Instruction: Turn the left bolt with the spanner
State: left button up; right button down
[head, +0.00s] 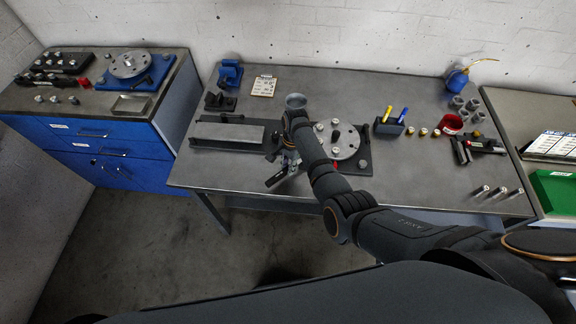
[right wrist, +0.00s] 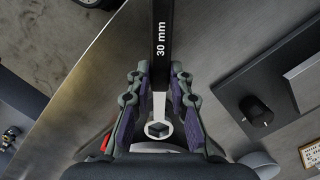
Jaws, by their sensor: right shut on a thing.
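My right gripper (right wrist: 160,105) is shut on the black spanner (right wrist: 162,50), whose handle is marked 30 mm and runs away from me between the fingers. The spanner's silver end shows below the fingers, with a hexagonal shape (right wrist: 158,129) in it; I cannot tell if that is a bolt head or an opening. In the head view, my right gripper (head: 287,162) is low at the left side of the round grey rotor disc (head: 350,145), which sits on a dark base (head: 362,165). A bolt (head: 320,127) shows on the disc's left; my arm hides part of the disc. My left gripper is out of view.
A long grey block on a dark plate (head: 228,133) lies left of the gripper. A pen holder (head: 388,127), red cup (head: 450,124) and blue oil can (head: 457,81) stand to the right. The front middle-right of the table is clear.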

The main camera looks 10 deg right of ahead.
dwell(0.3)
jog(key=shift+f+b, duration=0.45)
jog(key=shift+f, duration=0.5)
dwell(0.3)
jog(key=shift+w+a+f+m+b, duration=0.1)
jog(key=shift+w+a+m+b, duration=0.25)
jog(key=shift+w+m+b, duration=0.4)
jog(key=shift+w+a+m, duration=0.15)
jog(key=shift+w+m, duration=0.25)
jog(key=shift+m, duration=0.35)
